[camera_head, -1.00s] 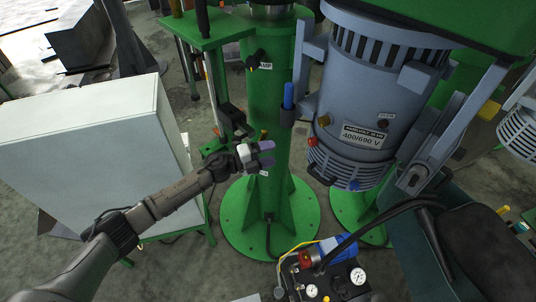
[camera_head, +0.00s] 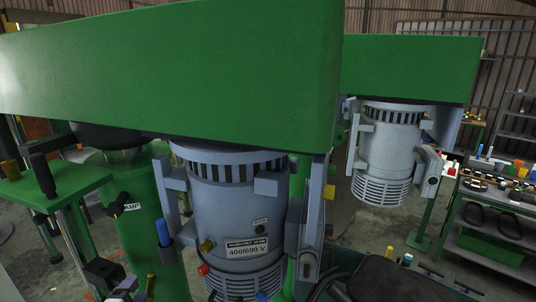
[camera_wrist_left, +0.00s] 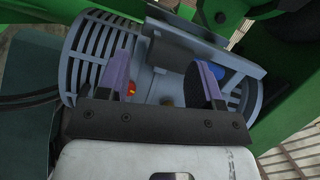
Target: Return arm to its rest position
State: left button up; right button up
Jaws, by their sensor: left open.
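My left gripper (camera_wrist_left: 165,78) shows in the left wrist view with its two purple fingers spread apart and nothing between them. Behind the fingers is a grey-blue motor housing with slotted grilles (camera_wrist_left: 88,62), an orange-red button (camera_wrist_left: 131,89) and a blue part (camera_wrist_left: 232,69). I cannot tell how far the fingers are from the housing. My right gripper shows in neither view.
In the head view, a large green beam (camera_head: 180,75) crosses above the 400/690 V motor (camera_head: 235,205). A second motor (camera_head: 385,150) hangs behind. A green column (camera_head: 140,215) stands at the left, and a workbench with small parts (camera_head: 500,190) at the right.

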pick_arm(q)
jog(key=s+d+r+n+g+y, duration=0.3)
jog(key=s+r+n+g+y, duration=0.25)
jog(key=s+n+y, duration=0.35)
jog(key=s+d+f+n+g+h+p, duration=0.2)
jog(key=s+d+h, duration=0.25)
jog(key=s, duration=0.45)
jog(key=s+d+f+n+g+h+p, duration=0.25)
jog(key=s+d, duration=0.35)
jog(key=s, duration=0.3)
jog(key=s+d+f+g+p, duration=0.1)
jog(key=s+f, duration=0.1)
jog(key=s, duration=0.4)
jog(key=s+f+g+p, duration=0.1)
jog(key=s+f, duration=0.2)
jog(key=s, duration=0.3)
jog(key=s+d+f+g+h+p, duration=0.1)
jog(key=s+f+g, duration=0.1)
jog(key=s, duration=0.4)
jog(key=shift+d+f+n, duration=0.35)
jog(key=shift+n, duration=0.1)
